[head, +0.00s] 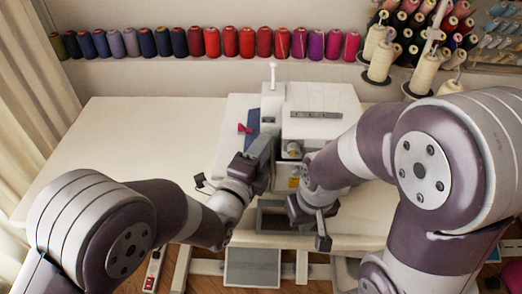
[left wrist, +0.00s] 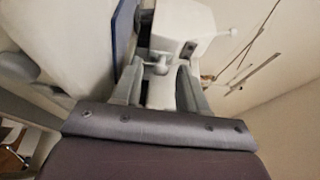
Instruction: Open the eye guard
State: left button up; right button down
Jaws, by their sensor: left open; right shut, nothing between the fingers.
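A white sewing machine (head: 318,98) stands on the white table. A flat blue panel (head: 253,122) with a small red piece stands at its left side; it also shows in the left wrist view (left wrist: 123,32). I cannot tell for sure which part is the eye guard. My left gripper (head: 264,148) is at the machine's front left, just below the blue panel. In the left wrist view its fingers (left wrist: 160,88) are apart, with a pale rounded machine part (left wrist: 158,68) showing ahead between them. My right gripper (head: 323,232) is shut and empty, low at the table's front.
The white table (head: 120,150) is bare to the left. A row of thread spools (head: 247,42) lines the back ledge, with cream cones (head: 379,60) at the back right. A grey pedal plate (head: 252,268) is below the table's front edge.

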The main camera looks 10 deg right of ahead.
pick_arm(q)
grip_shut()
jog(key=shift+s+d+n+t+y, duration=0.2)
jog(key=shift+n+t+y, duration=0.2)
jog(key=shift+y, duration=0.15)
jog(key=shift+s+d+n+t+y, duration=0.1)
jog(key=shift+s+n+t+y, duration=0.1)
jog(key=shift+n+t+y, duration=0.25)
pick_arm(e)
jog(key=shift+f, duration=0.2)
pick_arm(q)
grip_release()
pick_arm(e)
jog(key=shift+r, duration=0.4)
pick_arm(q)
jog(key=v, duration=1.2)
jog(key=shift+s+a+r, duration=0.15)
jog(key=shift+s+a, duration=0.05)
jog(key=shift+s, duration=0.05)
